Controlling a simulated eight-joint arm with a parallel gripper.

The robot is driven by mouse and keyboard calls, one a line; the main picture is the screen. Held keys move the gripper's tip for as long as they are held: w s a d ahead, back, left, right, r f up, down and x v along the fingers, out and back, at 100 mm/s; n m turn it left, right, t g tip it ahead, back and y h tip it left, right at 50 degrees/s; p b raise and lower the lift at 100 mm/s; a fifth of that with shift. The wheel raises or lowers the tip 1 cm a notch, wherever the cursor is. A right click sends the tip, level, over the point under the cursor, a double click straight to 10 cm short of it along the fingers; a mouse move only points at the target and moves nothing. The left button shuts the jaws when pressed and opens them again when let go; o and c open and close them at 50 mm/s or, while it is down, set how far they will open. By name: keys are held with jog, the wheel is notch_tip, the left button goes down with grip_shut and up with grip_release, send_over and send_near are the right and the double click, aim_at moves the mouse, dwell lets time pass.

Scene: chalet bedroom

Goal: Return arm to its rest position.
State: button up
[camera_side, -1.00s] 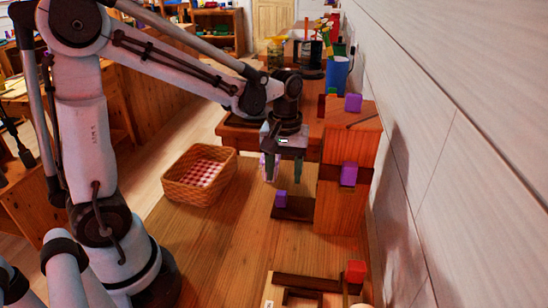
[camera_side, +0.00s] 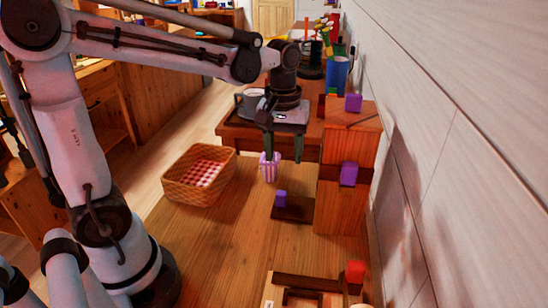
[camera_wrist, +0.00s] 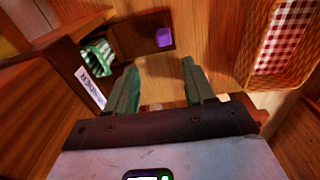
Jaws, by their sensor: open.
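My gripper (camera_side: 284,151) is open in the side view, with its two green fingers pointing down and apart. It hangs above the wooden table, between the wicker basket and the stepped wooden stand. No object shows between its fingers in the wrist view (camera_wrist: 160,86). The upper arm reaches across the top left of the side view.
The wicker basket (camera_side: 176,191) with a checked lining stands left. The wooden stand (camera_side: 340,212) rises at right, near the wall, with purple blocks on its levels, the lowest block (camera_side: 281,198) on a dark board. A red block (camera_side: 356,271) is in front. Bare tabletop (camera_side: 215,250) lies between.

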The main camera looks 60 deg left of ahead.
jog(key=s+d+m+t, duration=0.2)
jog(key=s+m+t, duration=0.4)
jog(key=m, duration=0.2)
jog(key=shift+d+m+t, duration=0.3)
jog(key=shift+d+t, duration=0.05)
jog(key=shift+t, duration=0.05)
